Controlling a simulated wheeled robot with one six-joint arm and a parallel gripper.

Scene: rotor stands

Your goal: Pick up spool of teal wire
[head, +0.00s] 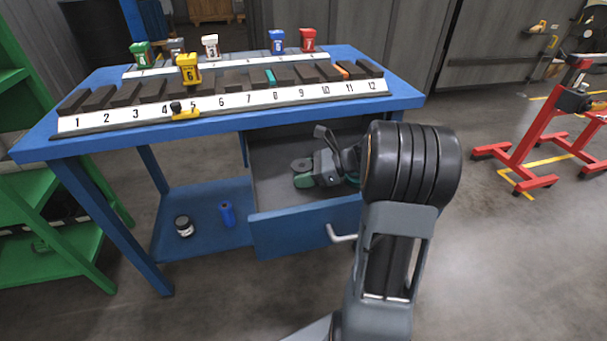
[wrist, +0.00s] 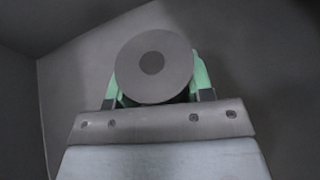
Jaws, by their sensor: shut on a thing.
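The spool (head: 302,164) is inside the open drawer, and a round dark grey end of it shows in the head view. In the wrist view the spool (wrist: 152,52) is a grey disc with a darker round centre. My gripper (head: 307,174) reaches down into the drawer and is shut on the spool. In the wrist view the green fingers of my gripper (wrist: 155,83) flank the disc on both sides. The teal wire itself is hard to make out. I cannot tell whether the spool touches the drawer floor.
The blue drawer (head: 300,232) is pulled out under the blue workbench (head: 405,95), its walls close around my gripper. A numbered rack (head: 225,102) with coloured tags stands on top.

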